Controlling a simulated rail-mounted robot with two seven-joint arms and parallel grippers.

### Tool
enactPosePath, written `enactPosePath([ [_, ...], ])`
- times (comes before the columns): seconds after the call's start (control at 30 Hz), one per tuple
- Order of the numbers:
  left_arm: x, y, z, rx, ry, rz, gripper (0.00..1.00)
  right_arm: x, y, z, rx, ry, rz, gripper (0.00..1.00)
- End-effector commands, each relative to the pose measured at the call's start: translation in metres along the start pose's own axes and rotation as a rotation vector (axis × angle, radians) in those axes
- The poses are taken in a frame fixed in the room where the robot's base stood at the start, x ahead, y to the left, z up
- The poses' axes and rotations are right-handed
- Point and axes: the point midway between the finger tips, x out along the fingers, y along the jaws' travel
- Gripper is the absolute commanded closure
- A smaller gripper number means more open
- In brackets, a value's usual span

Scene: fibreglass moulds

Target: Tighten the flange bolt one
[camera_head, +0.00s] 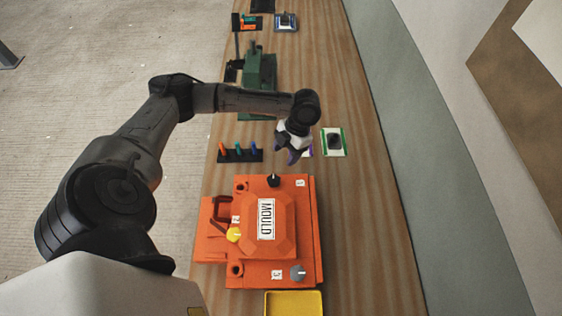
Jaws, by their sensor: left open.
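The orange mould (246,275) sits on the wooden bench, with a raised centre marked MOULD. A black knob-like bolt (273,181) stands at its far edge, a yellow one (234,235) on its left side and a grey one (298,272) at its near right. Small white number tags lie near them, too small to read surely, so I cannot tell which is bolt one. My left gripper (292,157) is open and points down above the bench, just beyond the mould's far edge and apart from the black bolt. It partly hides a small purple-edged item. My right gripper is not in view.
A black rack (240,156) with orange, green and blue upright pieces stands left of my gripper. A green-edged pad with a dark item (334,141) lies to the right. A green machine (259,72) stands farther back. A yellow tray (294,303) is at the near edge. The bench's right side is clear.

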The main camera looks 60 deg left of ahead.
Motion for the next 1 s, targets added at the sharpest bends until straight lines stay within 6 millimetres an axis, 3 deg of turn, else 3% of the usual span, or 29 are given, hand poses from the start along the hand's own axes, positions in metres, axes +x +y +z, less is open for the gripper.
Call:
enactPosePath([
  [0.3, -0.021, 0.0, 0.0, 0.0, 0.0, 0.001, 0.42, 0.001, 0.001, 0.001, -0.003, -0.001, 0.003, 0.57],
  [1.0, -0.021, 0.0, 0.0, 0.0, 0.0, 0.001, 0.42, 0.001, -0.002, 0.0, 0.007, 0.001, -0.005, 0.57],
])
